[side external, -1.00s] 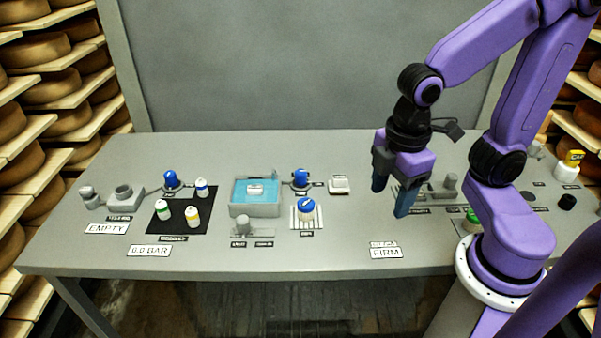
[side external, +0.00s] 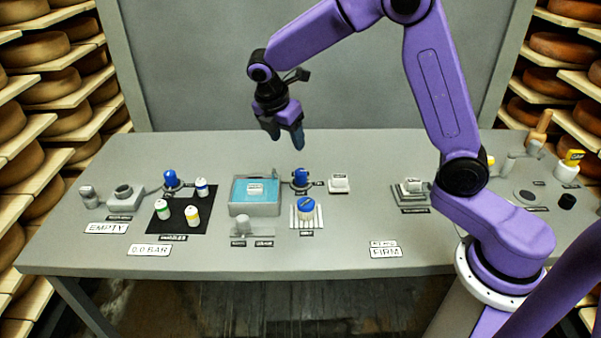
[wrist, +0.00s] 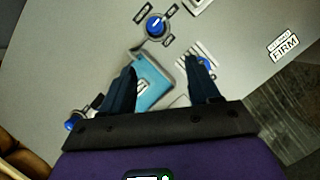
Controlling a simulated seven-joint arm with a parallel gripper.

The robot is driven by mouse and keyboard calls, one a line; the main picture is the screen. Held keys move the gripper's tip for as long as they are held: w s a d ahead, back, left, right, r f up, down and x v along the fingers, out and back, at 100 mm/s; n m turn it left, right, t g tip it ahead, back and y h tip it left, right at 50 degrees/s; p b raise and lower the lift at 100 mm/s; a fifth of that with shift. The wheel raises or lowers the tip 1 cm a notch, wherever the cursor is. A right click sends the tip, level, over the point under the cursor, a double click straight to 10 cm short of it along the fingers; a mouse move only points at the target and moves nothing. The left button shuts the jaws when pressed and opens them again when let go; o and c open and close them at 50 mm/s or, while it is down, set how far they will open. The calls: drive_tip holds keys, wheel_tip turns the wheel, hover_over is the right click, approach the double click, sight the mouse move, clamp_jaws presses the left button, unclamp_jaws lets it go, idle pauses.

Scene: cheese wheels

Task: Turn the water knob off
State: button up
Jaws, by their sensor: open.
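Several blue knobs show on the grey table, and their small labels are too small to read, so I cannot tell by name which is the water knob. One blue knob (side external: 300,177) on a round grey base stands at the right rear of the water basin (side external: 254,209). It also shows at the top of the wrist view (wrist: 155,27), with a label on either side. My gripper (side external: 286,137) is open and empty, fingers down, above the table behind the basin.
A black mat (side external: 181,218) holds several small capped jars left of the basin. A FIRM sign (side external: 386,253) lies near the front edge. The table between that block and the grey fixture (side external: 411,190) is clear.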

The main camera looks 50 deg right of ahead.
sight(300, 171)
drive_tip(key=x, duration=1.2)
drive_tip(key=w+d+x, duration=0.1)
drive_tip(key=x, duration=0.5)
drive_tip(key=shift+d+r, duration=0.15)
drive_tip(key=shift+d, duration=0.05)
drive_tip(key=c, duration=1)
